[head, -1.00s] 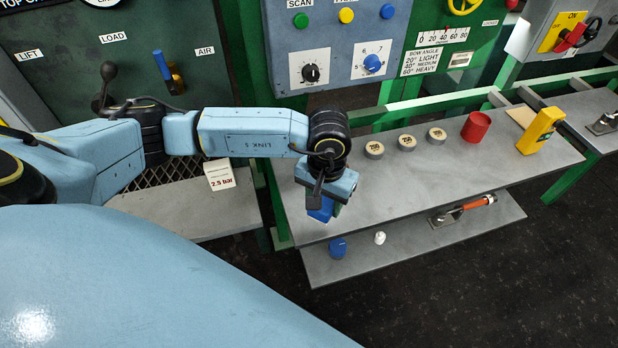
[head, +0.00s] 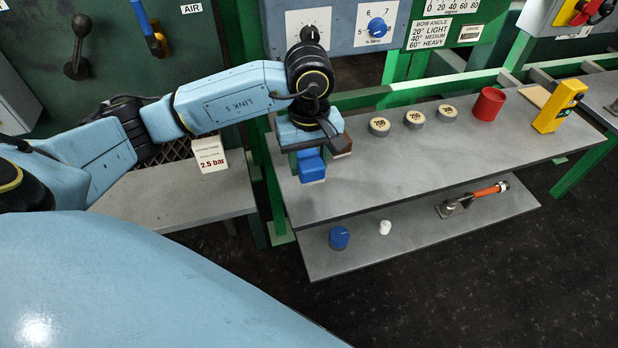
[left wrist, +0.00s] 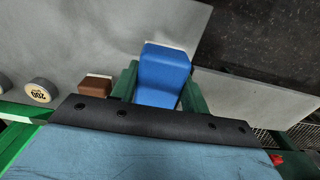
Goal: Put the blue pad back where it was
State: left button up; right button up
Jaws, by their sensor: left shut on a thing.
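The blue pad (head: 311,166) is a small blue block with a pale layer along one edge. My left gripper (head: 307,150) is shut on it above the left end of the upper grey shelf (head: 350,190). In the left wrist view the blue pad (left wrist: 163,77) sits between the two green fingers of the left gripper (left wrist: 158,88). A brown block (head: 343,145) is just right of the gripper and partly hidden by it; it also shows in the left wrist view (left wrist: 95,86). Whether the pad touches the shelf I cannot tell. My right gripper is not in view.
Several round weights (head: 415,119), a red cup (head: 488,104) and a yellow device (head: 559,106) stand along the upper shelf. The lower shelf (head: 415,240) holds a blue cylinder (head: 339,238), a white piece (head: 385,227) and an orange-handled tool (head: 470,199). The upper shelf's front middle is clear.

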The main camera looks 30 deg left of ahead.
aim_at(309, 189)
pick_arm(q)
notch_tip(309, 189, down, 5)
jog(key=shift+r+b, duration=0.1)
jog(key=shift+b, duration=0.2)
jog(key=shift+f, duration=0.35)
jog(key=o, duration=1)
jog(key=shift+o, duration=0.2)
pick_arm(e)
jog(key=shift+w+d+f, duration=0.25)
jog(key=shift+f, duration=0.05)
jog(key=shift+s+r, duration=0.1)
